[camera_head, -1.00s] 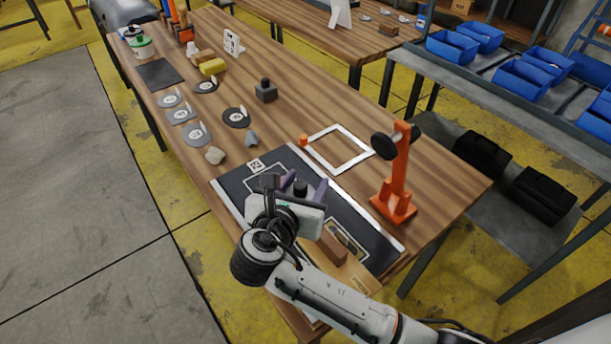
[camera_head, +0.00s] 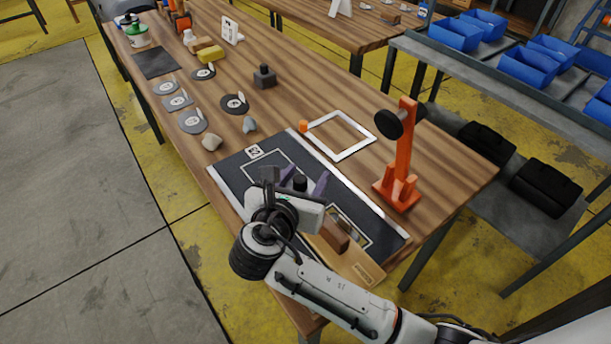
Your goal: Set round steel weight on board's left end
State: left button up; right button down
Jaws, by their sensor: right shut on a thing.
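My right gripper (camera_head: 303,184) is over the black mat (camera_head: 232,172), its purple fingers shut on a dark round thing (camera_head: 300,182), which looks like the steel weight. Only its top shows between the fingers. A tan wooden board (camera_head: 353,263) with a small label lies along the mat's front side, partly hidden by my right arm. A brown block (camera_head: 335,236) is at the board's right part. The board's left end is hidden behind my gripper and wrist, so I cannot tell whether the weight touches it. My left gripper is out of view.
An orange stand (camera_head: 402,160) with black discs rises right of the mat.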

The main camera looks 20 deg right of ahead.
jog(key=shift+f, duration=0.3)
